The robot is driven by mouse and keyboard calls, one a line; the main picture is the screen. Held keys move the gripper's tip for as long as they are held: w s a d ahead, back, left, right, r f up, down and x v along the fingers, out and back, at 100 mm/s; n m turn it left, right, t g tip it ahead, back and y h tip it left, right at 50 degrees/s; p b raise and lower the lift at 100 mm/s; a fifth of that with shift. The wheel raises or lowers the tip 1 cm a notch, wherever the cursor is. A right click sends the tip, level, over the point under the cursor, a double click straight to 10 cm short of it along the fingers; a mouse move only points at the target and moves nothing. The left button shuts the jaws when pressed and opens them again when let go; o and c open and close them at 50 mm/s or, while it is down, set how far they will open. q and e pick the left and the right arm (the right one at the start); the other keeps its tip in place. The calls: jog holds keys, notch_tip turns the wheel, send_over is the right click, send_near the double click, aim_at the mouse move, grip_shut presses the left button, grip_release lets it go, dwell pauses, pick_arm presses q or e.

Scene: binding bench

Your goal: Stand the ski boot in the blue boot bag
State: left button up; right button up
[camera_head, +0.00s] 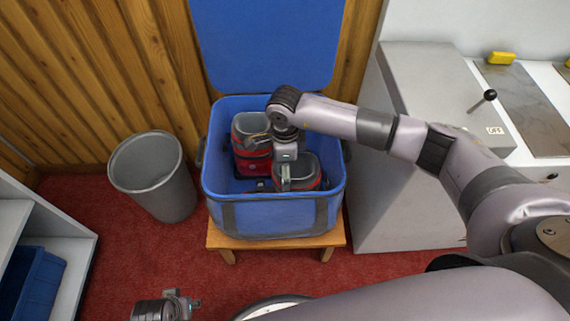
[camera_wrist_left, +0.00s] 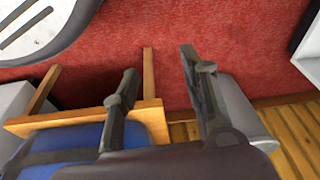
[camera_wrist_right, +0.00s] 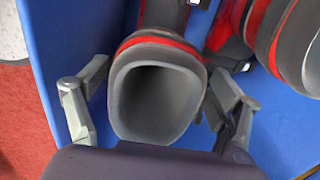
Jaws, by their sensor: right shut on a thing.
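A ski boot (camera_head: 308,172), grey with red trim, is inside the blue boot bag (camera_head: 275,218) at its front right. It looks upright, its open cuff (camera_wrist_right: 155,100) facing my right wrist camera. My right gripper (camera_head: 288,178) reaches down into the bag and is shut on this boot, with fingers on both sides of the cuff. Whether the sole touches the bag floor is hidden. A second red and grey boot (camera_head: 252,158) stands at the back left of the bag, also seen in the right wrist view (camera_wrist_right: 290,40). My left gripper (camera_wrist_left: 158,65) is open and empty, low in front of the bag.
The bag's lid (camera_head: 265,45) stands open at the back. The bag sits on a wooden stool (camera_head: 222,243). A grey bin (camera_head: 155,175) stands left of it, and a grey cabinet (camera_head: 415,200) close on the right. Red carpet is clear in front.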

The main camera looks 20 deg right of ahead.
jog(key=o, duration=1.8)
pick_arm(q)
jog(key=shift+w+r, duration=0.1)
jog(key=shift+r, duration=0.1)
jog(key=f, duration=0.1)
jog(key=s+f+p, duration=0.1)
jog(key=f, duration=0.3)
jog(key=shift+s+a, duration=0.1)
jog(key=shift+s, duration=0.3)
pick_arm(e)
notch_tip(320, 180, up, 12)
jog(key=shift+r, duration=0.1)
